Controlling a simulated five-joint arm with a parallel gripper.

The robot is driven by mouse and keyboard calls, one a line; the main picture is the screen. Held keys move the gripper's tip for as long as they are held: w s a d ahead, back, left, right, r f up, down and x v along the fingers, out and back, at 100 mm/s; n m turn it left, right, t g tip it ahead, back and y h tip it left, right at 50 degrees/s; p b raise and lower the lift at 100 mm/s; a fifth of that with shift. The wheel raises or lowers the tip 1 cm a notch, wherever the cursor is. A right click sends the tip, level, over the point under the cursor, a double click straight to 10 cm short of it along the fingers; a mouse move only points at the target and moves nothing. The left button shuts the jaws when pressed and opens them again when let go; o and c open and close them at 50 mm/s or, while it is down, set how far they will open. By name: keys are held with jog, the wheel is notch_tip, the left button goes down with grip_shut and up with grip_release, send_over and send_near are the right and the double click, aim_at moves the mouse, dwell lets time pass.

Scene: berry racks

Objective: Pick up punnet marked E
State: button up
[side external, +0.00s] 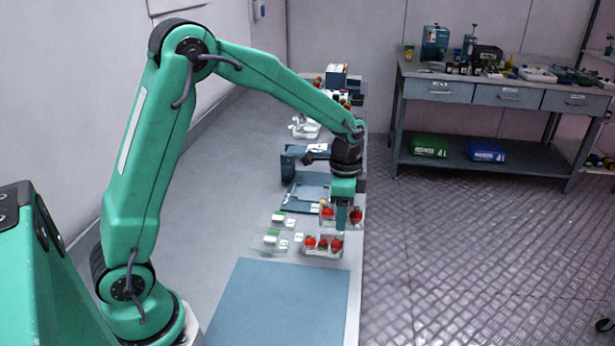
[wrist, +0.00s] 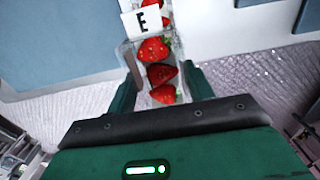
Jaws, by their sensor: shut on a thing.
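The punnet marked E (wrist: 130,57) is a clear, narrow tray with a row of red strawberries and a white card bearing a black E. In the wrist view it lies between the two green fingers of my gripper (wrist: 160,75), which are shut on its sides. In the side external view my gripper (side external: 343,222) points down at a strawberry punnet (side external: 328,221) near the table's right edge. The fingers hide part of that punnet, and its letter cannot be read there. Whether its base touches the table cannot be told.
Another strawberry punnet (side external: 322,254) stands just in front. Clear trays with white cards (side external: 270,243) lie to the left, and a blue-grey rack (side external: 295,165) stands behind. A flat blue mat (side external: 280,300) at the front is bare.

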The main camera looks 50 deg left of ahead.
jog(key=shift+s+d+r, duration=0.2)
jog(key=shift+d+r, duration=0.1)
jog(key=shift+d, duration=0.15)
jog(key=shift+s+d+r, duration=0.15)
jog(key=shift+d+r, duration=0.15)
jog(key=shift+d, duration=0.15)
